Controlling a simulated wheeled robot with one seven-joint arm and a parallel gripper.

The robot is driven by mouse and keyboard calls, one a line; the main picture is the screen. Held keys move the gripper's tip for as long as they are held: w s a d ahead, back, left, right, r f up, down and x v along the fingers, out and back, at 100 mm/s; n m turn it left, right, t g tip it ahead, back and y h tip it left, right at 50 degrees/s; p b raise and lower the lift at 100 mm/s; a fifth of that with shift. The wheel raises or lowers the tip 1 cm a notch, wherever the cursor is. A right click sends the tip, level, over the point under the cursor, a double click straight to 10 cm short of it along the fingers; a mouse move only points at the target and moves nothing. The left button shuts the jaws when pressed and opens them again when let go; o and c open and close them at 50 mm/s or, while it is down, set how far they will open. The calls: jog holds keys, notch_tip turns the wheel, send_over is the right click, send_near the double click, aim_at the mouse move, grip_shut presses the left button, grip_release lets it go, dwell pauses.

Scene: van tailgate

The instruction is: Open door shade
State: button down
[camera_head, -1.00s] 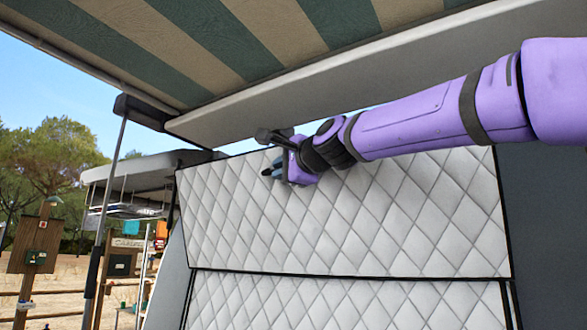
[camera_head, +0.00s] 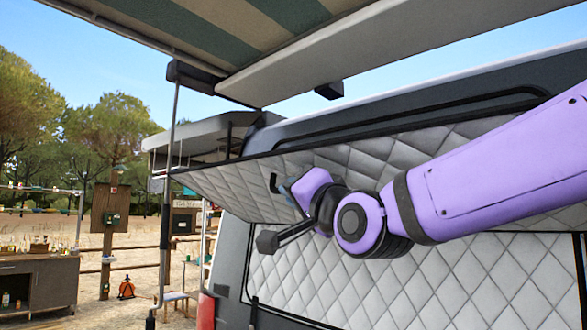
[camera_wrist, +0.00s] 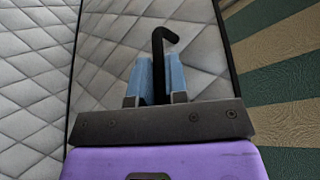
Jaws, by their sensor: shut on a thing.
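The door shade is a pale grey quilted panel with a black edge. Its upper flap (camera_head: 235,190) is tilted outward, with its lower edge away from the van, and the lower quilted panel (camera_head: 300,280) lies below. My gripper (camera_head: 283,187) is at the flap's quilted face, near its left end. In the wrist view, my gripper's blue fingers (camera_wrist: 157,76) are shut on a black hooked handle (camera_wrist: 166,42) on the flap. In the head view the handle (camera_head: 274,182) shows only as a small dark tip, and my wrist hides part of the flap.
A striped awning (camera_head: 245,28) with its long pale case (camera_head: 390,50) hangs overhead. An awning pole (camera_head: 167,190) stands to the left of the flap. A cabinet (camera_head: 38,280) and wooden post (camera_head: 105,225) stand on sandy ground farther left.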

jog(key=shift+s+a+f, duration=0.15)
jog(key=shift+f, duration=0.5)
jog(key=shift+s+a+f, duration=0.15)
jog(key=shift+f, duration=0.45)
jog(key=c, duration=1.2)
grip_release()
jog(key=shift+o, duration=0.2)
jog(key=shift+s+d, duration=0.1)
jog(key=v, duration=1)
jog(key=shift+s, duration=0.35)
